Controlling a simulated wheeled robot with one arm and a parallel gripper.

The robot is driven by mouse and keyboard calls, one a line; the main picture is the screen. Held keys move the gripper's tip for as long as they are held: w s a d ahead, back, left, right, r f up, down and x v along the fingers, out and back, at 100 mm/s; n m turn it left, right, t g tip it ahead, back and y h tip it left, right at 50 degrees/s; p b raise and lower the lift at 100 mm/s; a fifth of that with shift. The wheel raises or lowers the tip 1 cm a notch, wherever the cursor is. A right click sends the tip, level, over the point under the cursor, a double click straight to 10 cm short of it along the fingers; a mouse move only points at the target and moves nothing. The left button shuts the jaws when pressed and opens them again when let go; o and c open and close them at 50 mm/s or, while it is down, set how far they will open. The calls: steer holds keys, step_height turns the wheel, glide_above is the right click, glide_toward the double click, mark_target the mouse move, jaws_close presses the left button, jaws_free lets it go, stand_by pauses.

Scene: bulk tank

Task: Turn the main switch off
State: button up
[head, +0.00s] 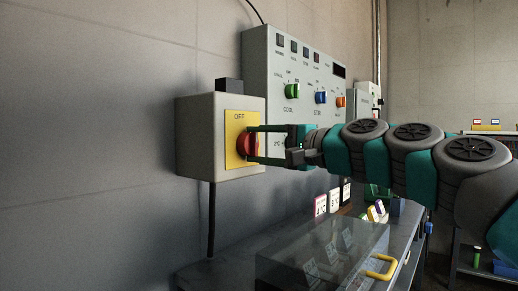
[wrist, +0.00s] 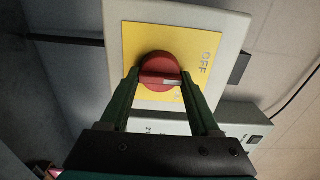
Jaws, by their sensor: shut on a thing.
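The main switch is a grey box (head: 195,140) on the wall with a yellow plate (head: 234,152) and a red rotary knob (head: 248,145). "OFF" is printed at the plate's top. My gripper (head: 254,143) reaches in from the right and is shut on the red knob. In the wrist view, the fingers of my gripper (wrist: 161,77) sit at both ends of the bar on the red knob (wrist: 158,66). A pale mark on the bar faces right, lower in the picture than the "OFF" lettering (wrist: 210,52). A second label is partly hidden by a finger.
A grey control panel (head: 262,65) with green, blue and orange knobs stands right behind the switch box. Below is a bench with a clear-lidded box (head: 320,262) with a yellow handle (head: 382,268). A dark cable (head: 211,220) runs down from the switch box.

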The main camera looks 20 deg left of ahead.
steer(key=shift+f, duration=0.1)
steer(key=o, duration=1.4)
steer(key=shift+c, duration=0.2)
steer(key=shift+d, duration=0.1)
steer(key=v, duration=0.7)
steer(key=shift+s+d, duration=0.2)
steer(key=shift+d, duration=0.05)
